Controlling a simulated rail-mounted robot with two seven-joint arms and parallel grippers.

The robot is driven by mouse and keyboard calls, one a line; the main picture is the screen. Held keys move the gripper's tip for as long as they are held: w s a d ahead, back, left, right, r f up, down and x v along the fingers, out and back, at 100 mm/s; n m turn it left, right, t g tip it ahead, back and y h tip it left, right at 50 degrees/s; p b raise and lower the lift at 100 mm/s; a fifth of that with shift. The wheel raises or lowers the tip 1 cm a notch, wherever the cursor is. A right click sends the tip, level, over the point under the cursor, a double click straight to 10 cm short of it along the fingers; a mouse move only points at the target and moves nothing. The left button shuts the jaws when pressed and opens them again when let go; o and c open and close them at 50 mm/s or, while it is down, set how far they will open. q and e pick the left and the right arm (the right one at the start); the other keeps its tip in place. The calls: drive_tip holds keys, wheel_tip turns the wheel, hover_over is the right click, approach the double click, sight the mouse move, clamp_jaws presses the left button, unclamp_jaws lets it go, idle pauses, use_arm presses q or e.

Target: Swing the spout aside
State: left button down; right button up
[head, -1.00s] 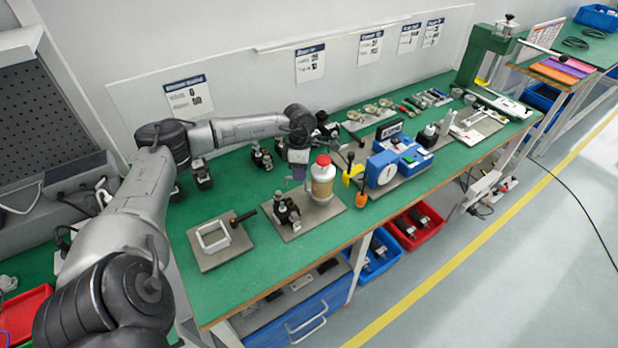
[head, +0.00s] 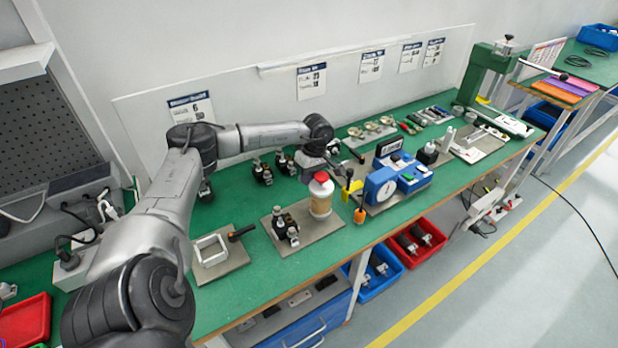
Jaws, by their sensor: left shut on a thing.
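My left gripper (head: 346,179) reaches down past the right side of the white bottle with a red cap (head: 321,194). It is shut at a small yellow part (head: 356,187), which looks like the spout. Its fingers and my wrist hide part of this piece, so the exact grip is hard to see. An orange piece (head: 360,215) hangs just below it, by the front of the plate. A blue device with a round white dial (head: 381,188) stands close on the right. My right gripper is not in view.
A plate with a white square frame (head: 209,251) lies at the left. A black fixture (head: 285,229) stands left of the bottle. Black fixtures (head: 262,171) stand behind. Red (head: 416,238) and blue bins sit below the bench's front edge.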

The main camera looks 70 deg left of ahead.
use_arm(q)
drive_tip(key=shift+w+m, duration=0.35)
drive_tip(key=shift+m, duration=0.25)
drive_tip(key=c, duration=1.2)
unclamp_jaws()
drive_tip(key=w+r+p, duration=0.1)
drive_tip(key=r, duration=0.3)
drive_tip(key=r+p, duration=0.1)
drive_tip(key=r, duration=0.4)
drive_tip(key=w+r+p, duration=0.1)
drive_tip(key=r, duration=0.3)
drive_tip(key=shift+w+a+r, duration=0.25)
drive_tip(key=shift+w+a, duration=0.1)
